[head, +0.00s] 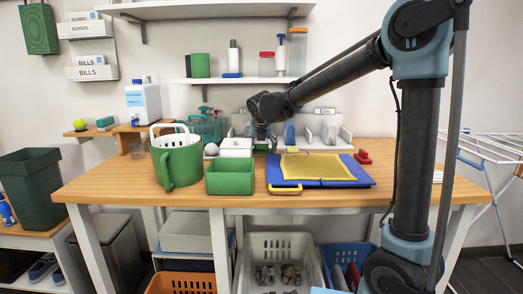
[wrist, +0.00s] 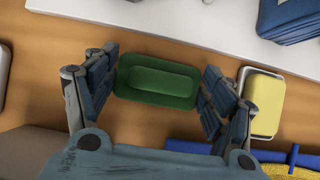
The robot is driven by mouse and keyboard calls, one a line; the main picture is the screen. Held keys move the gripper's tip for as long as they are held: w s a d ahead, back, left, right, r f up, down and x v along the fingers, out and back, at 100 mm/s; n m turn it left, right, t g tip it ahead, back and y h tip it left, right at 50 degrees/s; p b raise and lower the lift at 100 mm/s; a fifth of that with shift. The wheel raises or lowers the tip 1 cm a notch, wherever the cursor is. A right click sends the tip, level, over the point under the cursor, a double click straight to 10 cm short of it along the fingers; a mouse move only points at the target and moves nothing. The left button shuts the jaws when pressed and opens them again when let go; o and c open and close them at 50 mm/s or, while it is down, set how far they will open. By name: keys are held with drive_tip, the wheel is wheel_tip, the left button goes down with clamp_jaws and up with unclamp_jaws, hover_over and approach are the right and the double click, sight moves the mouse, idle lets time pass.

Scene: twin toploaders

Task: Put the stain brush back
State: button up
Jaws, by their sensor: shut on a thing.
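The stain brush appears to be the green, rounded rectangular piece (wrist: 157,82) in the wrist view, with a raised oblong middle. My gripper (wrist: 156,84) has a finger pad against each short end of it, shut on it. Its bristles are not visible from above. In the head view my gripper (head: 262,138) is at the back of the wooden table, with a little green of the brush (head: 261,148) showing below it. I cannot tell whether the brush touches the tabletop. No marked place for the brush is clear in these frames.
A yellow block in a white dish (wrist: 263,104) lies right of my gripper. White bins (head: 322,130) stand behind. A white box (head: 235,147), green tub (head: 231,177), green basket (head: 177,162) and blue mat with yellow cloth (head: 351,172) are nearby. The front-left tabletop (head: 115,187) is clear.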

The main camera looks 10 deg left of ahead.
drive_tip(key=o, duration=1)
drive_tip(key=shift+f, duration=0.1)
drive_tip(key=v, duration=1.2)
